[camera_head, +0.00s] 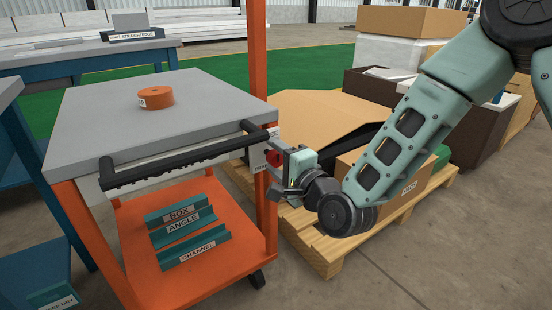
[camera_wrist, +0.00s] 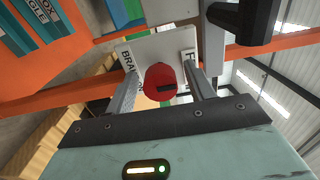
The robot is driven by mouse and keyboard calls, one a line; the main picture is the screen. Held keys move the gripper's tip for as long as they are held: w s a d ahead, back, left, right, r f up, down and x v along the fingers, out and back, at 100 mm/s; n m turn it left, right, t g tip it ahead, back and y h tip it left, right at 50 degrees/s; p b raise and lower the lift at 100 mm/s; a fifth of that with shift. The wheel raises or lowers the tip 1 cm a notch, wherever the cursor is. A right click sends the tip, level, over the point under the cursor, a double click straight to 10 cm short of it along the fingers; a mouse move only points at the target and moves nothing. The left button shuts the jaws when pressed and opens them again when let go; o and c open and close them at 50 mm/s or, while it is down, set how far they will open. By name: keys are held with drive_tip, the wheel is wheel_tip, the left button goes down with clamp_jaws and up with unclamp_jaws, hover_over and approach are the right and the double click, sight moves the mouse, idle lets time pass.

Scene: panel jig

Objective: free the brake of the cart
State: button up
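The cart (camera_head: 95,118) has a grey top, an orange frame and a black push handle (camera_head: 185,160). A red round brake knob (camera_head: 273,158) sits on a small white label plate (camera_head: 258,157) at the cart's right front corner. In the wrist view, the knob (camera_wrist: 160,80) has a dark mark pointing right; the plate (camera_wrist: 141,47) reads "BRA…" on the left and a partly hidden word starting with "F" on the right. My gripper (camera_head: 279,172) is at the knob. In the wrist view its two fingers (camera_wrist: 160,72) stand either side of the knob, with gaps visible.
An orange roll (camera_head: 156,97) lies on the cart top. Teal holders labelled BOX, ANGLE and CHANNEL (camera_head: 190,236) sit on its lower shelf. An orange post (camera_head: 257,60) rises beside the knob. A pallet (camera_head: 330,253) with cardboard boxes stands close on the right.

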drive_tip(key=p+v, duration=1.6)
drive_tip(key=v, duration=0.1)
drive_tip(key=shift+s+d, duration=0.15)
idle(0.7)
